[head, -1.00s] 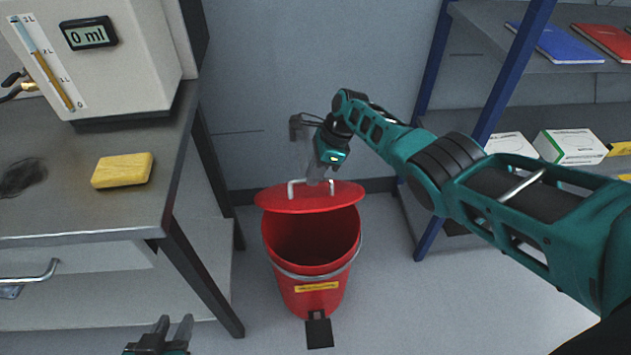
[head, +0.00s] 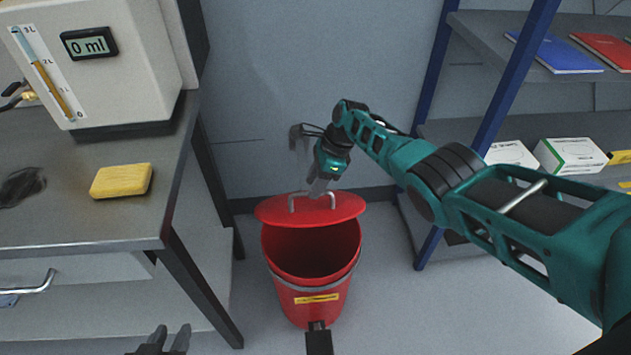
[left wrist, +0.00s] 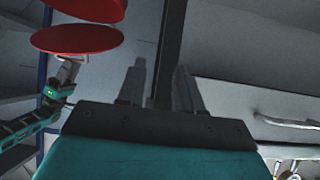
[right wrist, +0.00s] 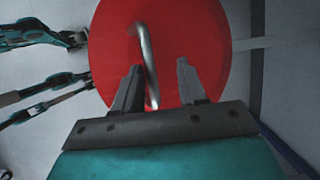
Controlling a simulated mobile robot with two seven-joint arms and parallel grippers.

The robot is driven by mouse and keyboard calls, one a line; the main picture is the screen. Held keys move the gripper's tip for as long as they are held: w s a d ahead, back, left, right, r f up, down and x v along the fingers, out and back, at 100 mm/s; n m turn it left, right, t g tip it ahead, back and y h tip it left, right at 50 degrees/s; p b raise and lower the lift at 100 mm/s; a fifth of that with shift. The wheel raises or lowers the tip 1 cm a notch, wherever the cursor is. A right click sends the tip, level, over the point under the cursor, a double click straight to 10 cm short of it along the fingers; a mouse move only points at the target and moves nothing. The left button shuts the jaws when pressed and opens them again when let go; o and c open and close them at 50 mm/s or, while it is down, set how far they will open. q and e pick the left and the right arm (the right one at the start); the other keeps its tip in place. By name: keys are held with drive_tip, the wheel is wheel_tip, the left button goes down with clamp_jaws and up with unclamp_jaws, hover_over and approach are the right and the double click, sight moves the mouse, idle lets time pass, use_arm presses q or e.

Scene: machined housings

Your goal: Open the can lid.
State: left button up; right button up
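The red can (head: 314,283) stands on the floor between the bench and the shelf, with a black pedal (head: 318,341) at its front. Its red lid (head: 345,207) is raised and tilted at the back, and the dark inside shows. The lid has a metal handle (head: 311,195), which also shows in the right wrist view (right wrist: 148,66). My right gripper (head: 316,192) is at the handle; in the right wrist view its fingers (right wrist: 154,80) are apart, with the handle near the left finger. Contact is unclear. My left gripper (head: 172,334) is open and empty, low by the bench.
A steel bench (head: 120,225) with a yellow sponge (head: 121,181) and a dispenser reading 0 ml (head: 100,65) is at left. A blue-posted shelf (head: 487,115) with books and boxes is at right. Floor around the can is clear.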

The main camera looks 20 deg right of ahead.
drive_tip(key=p+v, duration=0.5)
drive_tip(key=v, duration=0.7)
drive_tip(key=shift+d+r+p, duration=0.15)
drive_tip(key=shift+r+p, duration=0.2)
drive_tip(key=shift+p, duration=0.05)
drive_tip(key=shift+f, duration=0.1)
